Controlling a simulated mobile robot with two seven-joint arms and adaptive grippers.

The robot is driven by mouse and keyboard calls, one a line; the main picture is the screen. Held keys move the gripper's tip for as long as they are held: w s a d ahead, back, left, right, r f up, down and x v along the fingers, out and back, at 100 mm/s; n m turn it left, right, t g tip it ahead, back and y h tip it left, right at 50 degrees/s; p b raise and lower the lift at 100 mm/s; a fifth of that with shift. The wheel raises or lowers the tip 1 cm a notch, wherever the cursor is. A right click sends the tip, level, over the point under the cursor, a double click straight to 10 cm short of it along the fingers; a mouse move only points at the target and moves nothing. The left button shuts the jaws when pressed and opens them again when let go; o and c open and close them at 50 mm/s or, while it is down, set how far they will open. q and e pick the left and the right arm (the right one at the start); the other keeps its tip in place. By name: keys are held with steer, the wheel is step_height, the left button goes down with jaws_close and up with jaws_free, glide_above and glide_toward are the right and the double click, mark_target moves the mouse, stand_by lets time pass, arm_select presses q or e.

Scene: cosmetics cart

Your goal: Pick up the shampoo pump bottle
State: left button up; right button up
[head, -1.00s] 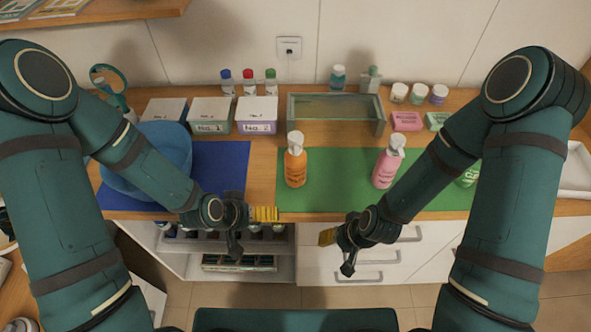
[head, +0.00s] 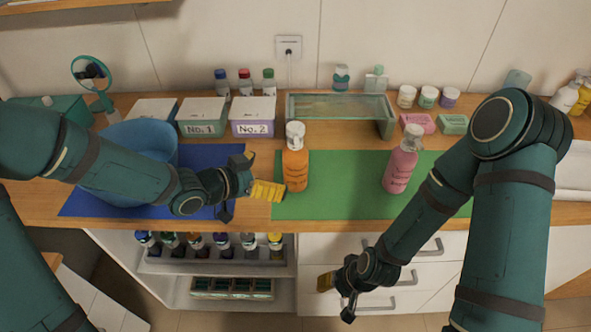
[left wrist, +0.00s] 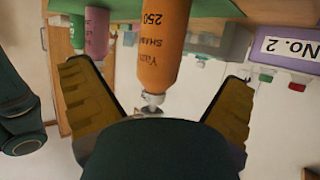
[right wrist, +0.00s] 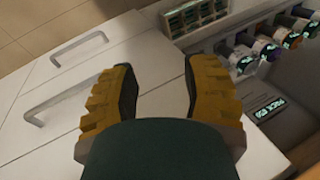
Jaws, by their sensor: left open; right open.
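The orange shampoo pump bottle (head: 295,170) stands upright on the left part of the green mat (head: 340,205), its white pump on top. In the left wrist view the bottle (left wrist: 160,50) appears upside down, with "250" and part of "SHAM" readable. My left gripper (head: 262,188) is open just left of the bottle. In its wrist view the bottle shows between the two yellow fingers, with gaps on both sides. A pink pump bottle (head: 400,170) stands further right on the mat. My right gripper (head: 336,296) is open and empty in front of the drawers.
A blue basin (head: 125,150) stands left on a blue mat, partly behind my left arm. Behind are boxes No. 1 (head: 202,130) and No. 2 (head: 253,130) and a glass-topped case (head: 340,106). Small jars and soaps are at back right. The mat between the bottles is clear.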

mark_target(285, 170)
arm_select(q)
steer(key=b+x, duration=0.2)
steer(key=x, duration=0.6)
steer(key=shift+w+f, duration=0.2)
steer(key=shift+f, duration=0.05)
steer(key=shift+r, duration=0.1)
steer(key=c, duration=1.4)
